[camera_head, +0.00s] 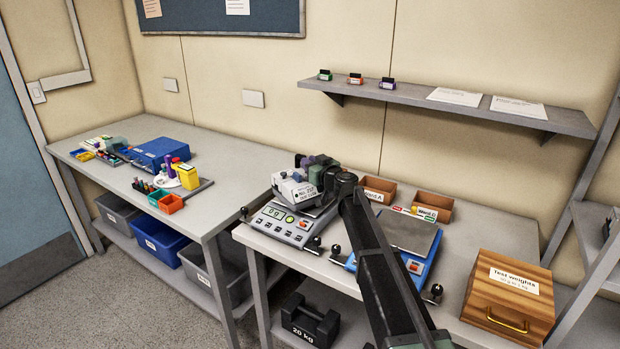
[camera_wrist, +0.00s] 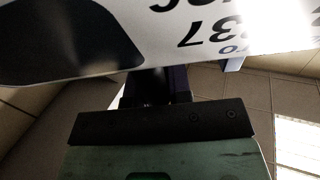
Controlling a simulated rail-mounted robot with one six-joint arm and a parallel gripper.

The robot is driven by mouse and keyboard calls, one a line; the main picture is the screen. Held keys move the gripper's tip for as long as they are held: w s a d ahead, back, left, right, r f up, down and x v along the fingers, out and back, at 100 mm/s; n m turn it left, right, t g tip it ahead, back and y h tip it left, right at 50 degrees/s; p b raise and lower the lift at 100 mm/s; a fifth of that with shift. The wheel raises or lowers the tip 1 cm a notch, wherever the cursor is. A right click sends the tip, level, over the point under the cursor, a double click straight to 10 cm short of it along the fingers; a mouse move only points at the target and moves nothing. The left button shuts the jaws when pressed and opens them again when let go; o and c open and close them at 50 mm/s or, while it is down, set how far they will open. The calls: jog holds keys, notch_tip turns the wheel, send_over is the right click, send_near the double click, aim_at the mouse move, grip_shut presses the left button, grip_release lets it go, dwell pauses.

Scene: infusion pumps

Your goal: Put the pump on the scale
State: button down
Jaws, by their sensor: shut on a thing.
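The pump (camera_head: 296,192) is a white box with dark lettering, held over the left scale in the head view. It also fills the top of the wrist view (camera_wrist: 225,35), its lettering upside down. My gripper (camera_head: 312,168) is shut on the pump from behind; its fingertips are mostly hidden. The left scale (camera_head: 275,224) is grey with buttons and a lit display that seems to read 0 g. The pump hides most of its plate, and I cannot tell whether they touch. A second, blue scale (camera_head: 405,240) with a bare grey plate stands to the right, partly behind my arm.
A wooden test weights box (camera_head: 507,297) stands at the right of the bench. Two brown bins (camera_head: 432,207) stand by the wall under a shelf (camera_head: 450,107). A black 20 kg weight (camera_head: 310,322) sits below. The left table (camera_head: 225,160) holds a blue case and small containers.

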notch_tip(320, 180, down, 2)
jog(key=shift+f+b, duration=0.1)
jog(key=shift+b, duration=0.2)
jog(key=shift+r, duration=0.35)
jog(key=shift+f, duration=0.2)
jog(key=c, duration=1.1)
grip_release()
jog(key=shift+o, duration=0.2)
jog(key=shift+r, duration=0.1)
